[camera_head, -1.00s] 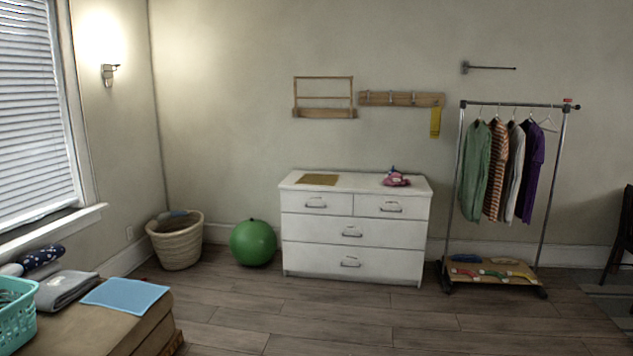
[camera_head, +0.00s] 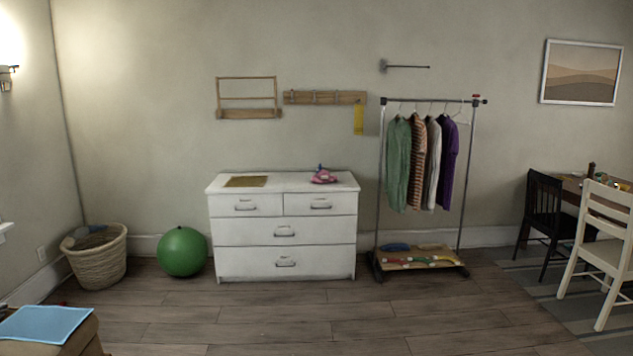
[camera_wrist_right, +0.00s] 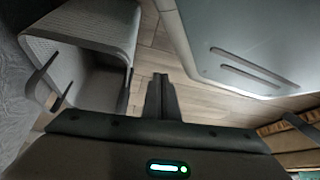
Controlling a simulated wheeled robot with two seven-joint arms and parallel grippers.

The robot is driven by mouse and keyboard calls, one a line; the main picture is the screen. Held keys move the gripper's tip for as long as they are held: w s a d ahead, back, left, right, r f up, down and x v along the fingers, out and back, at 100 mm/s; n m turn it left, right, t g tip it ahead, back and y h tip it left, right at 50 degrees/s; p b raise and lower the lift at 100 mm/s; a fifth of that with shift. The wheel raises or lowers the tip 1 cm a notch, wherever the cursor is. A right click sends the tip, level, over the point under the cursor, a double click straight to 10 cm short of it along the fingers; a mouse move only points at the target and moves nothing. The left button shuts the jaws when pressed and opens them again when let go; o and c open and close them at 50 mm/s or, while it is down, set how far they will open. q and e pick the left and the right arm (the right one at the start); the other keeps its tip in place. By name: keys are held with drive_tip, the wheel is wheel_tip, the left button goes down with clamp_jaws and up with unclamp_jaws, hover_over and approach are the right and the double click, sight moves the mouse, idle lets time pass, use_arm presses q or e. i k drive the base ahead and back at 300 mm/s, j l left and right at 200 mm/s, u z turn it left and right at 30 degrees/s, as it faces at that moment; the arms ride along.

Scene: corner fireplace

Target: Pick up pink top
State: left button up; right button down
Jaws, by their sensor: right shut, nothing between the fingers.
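A small crumpled pink item (camera_head: 323,176), which looks like the pink top, lies on the right part of the white dresser's top (camera_head: 286,179) in the head view. A small blue bit shows at its upper edge. My right gripper (camera_wrist_right: 160,80) shows in the right wrist view with its fingers together and nothing between them. It is over the wood floor and far from the dresser. My left gripper is in neither view.
A tan mat (camera_head: 246,182) lies on the dresser. A green ball (camera_head: 182,252) and a wicker basket (camera_head: 97,263) stand left of it, a clothes rack (camera_head: 463,180) right. Chairs (camera_head: 606,250) stand at far right. The floor (camera_head: 290,325) before the dresser is clear.

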sight(322, 177)
drive_tip(key=i+j, duration=0.15)
drive_tip(key=i+j+u, duration=0.1)
drive_tip(key=j, duration=0.3)
drive_tip(key=i+j, duration=0.3)
drive_tip(key=i, duration=0.15)
drive_tip(key=i+j, duration=0.25)
drive_tip(key=i, duration=0.2)
drive_tip(key=i+j+u, duration=0.1)
drive_tip(key=i+j, duration=0.2)
drive_tip(key=i, duration=0.15)
drive_tip(key=i+j+z, duration=0.2)
drive_tip(key=i, duration=1.25)
drive_tip(key=i+z, duration=0.5)
drive_tip(key=i, duration=1)
drive_tip(key=i+u, duration=0.2)
drive_tip(key=i, duration=0.25)
drive_tip(key=i+l+u, duration=0.2)
drive_tip(key=i, duration=0.25)
drive_tip(key=i+l+u, duration=0.2)
drive_tip(key=i, duration=0.2)
